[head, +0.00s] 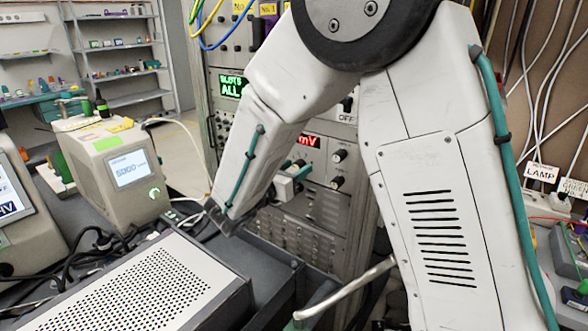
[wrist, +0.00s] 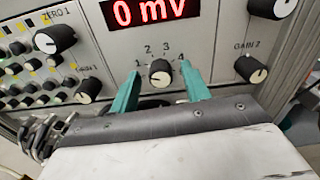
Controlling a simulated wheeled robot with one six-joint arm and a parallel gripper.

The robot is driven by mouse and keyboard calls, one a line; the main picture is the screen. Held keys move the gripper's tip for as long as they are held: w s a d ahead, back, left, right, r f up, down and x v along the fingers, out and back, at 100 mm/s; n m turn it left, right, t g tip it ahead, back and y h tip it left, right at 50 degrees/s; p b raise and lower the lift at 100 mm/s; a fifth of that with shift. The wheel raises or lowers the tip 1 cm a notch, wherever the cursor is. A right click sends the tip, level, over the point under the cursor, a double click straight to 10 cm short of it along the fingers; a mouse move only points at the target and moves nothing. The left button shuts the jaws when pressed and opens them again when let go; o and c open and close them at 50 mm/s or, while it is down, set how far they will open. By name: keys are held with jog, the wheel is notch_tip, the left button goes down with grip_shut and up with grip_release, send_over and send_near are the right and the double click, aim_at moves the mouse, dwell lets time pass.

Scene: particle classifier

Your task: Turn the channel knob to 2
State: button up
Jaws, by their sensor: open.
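The channel knob (wrist: 159,72) is a small black knob with a pale face on the grey panel in the wrist view. The numbers 1, 2, 3 and 4 arc over it from left to right. Its pointer is too small to read surely. My gripper (wrist: 160,76) is open, with one teal finger at each side of the knob; I cannot tell whether either touches it. In the head view my gripper (head: 297,172) is at the rack front, and my arm hides the channel knob.
A red display (wrist: 150,12) reading 0 mV is above the knob. The GAIN 2 knob (wrist: 251,68) is close on the right; the ZERO 1 knob (wrist: 55,39) and GAIN 1 knob (wrist: 88,90) are left. A perforated grey box (head: 150,285) stands in front of the rack.

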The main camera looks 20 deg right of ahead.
jog(key=shift+w+d, duration=0.15)
jog(key=shift+d, duration=0.05)
jog(key=c, duration=1)
jog(key=shift+m, duration=0.4)
jog(key=m, duration=0.3)
jog(key=shift+m, duration=2.4)
jog(key=o, duration=1)
